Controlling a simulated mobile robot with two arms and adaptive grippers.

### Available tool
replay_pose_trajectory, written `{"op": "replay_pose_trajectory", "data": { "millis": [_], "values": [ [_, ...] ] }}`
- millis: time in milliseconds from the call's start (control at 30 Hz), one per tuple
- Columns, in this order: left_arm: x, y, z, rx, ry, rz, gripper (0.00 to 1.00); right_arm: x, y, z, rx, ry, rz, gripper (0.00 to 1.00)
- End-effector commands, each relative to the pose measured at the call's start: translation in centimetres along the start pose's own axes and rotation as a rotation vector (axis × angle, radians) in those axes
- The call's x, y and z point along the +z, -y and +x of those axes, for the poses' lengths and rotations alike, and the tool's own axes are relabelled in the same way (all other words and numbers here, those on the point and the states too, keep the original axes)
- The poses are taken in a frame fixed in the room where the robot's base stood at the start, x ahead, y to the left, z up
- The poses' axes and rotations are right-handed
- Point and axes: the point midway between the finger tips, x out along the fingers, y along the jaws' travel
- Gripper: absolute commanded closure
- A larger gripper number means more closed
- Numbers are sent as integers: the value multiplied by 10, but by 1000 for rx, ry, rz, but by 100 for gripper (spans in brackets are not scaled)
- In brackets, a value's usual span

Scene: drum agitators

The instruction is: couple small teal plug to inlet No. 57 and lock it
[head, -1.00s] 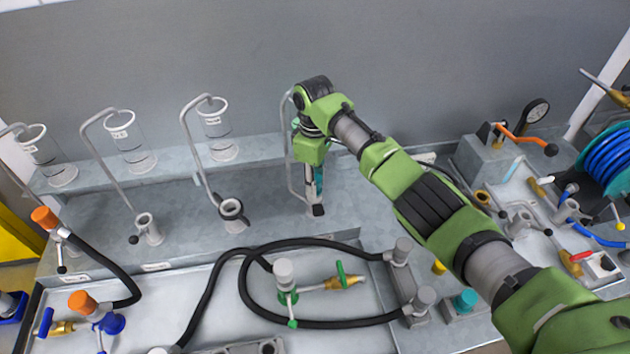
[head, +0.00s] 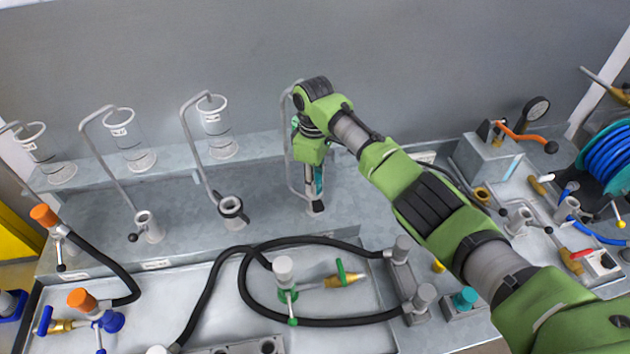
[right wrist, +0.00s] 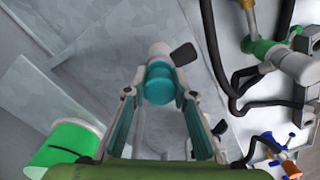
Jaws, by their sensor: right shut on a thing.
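My right gripper (head: 319,184) points down over a grey inlet (head: 315,208) on the raised grey ledge. In the right wrist view, its fingers (right wrist: 158,98) are shut on the small teal plug (right wrist: 158,84). The plug is in line with the pale inlet neck (right wrist: 159,50) beyond it and appears to touch it; how deep it sits is hidden. A dark lever tab (right wrist: 184,54) sticks out to the side of the neck. No number is readable on this inlet. My left gripper is not in view.
Other inlets (head: 148,226) (head: 232,209) with bent pipes and glass cylinders (head: 131,130) stand to the left. A black hose (head: 245,265) loops over the front tray. A teal-topped fitting (head: 464,299) stands beside my right arm.

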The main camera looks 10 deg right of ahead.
Motion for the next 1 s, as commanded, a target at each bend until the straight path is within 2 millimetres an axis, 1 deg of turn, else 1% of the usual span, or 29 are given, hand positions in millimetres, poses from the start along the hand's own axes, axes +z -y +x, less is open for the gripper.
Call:
{"op": "replay_pose_trajectory", "data": {
  "millis": [33, 167, 200, 267, 300, 1000],
  "values": [
    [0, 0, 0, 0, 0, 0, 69, 2, 2, 4, -6, 5, 1, 95],
    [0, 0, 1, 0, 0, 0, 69, 2, 2, 5, -8, 6, 1, 95],
    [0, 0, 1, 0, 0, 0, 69, 2, 3, 6, -8, 7, 1, 73],
    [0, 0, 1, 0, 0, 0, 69, 2, 3, 6, -9, 7, 1, 58],
    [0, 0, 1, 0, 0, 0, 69, 2, 3, 6, -9, 7, 1, 56],
    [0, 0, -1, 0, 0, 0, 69, 1, 1, 2, -4, 3, 1, 54]
  ]
}}
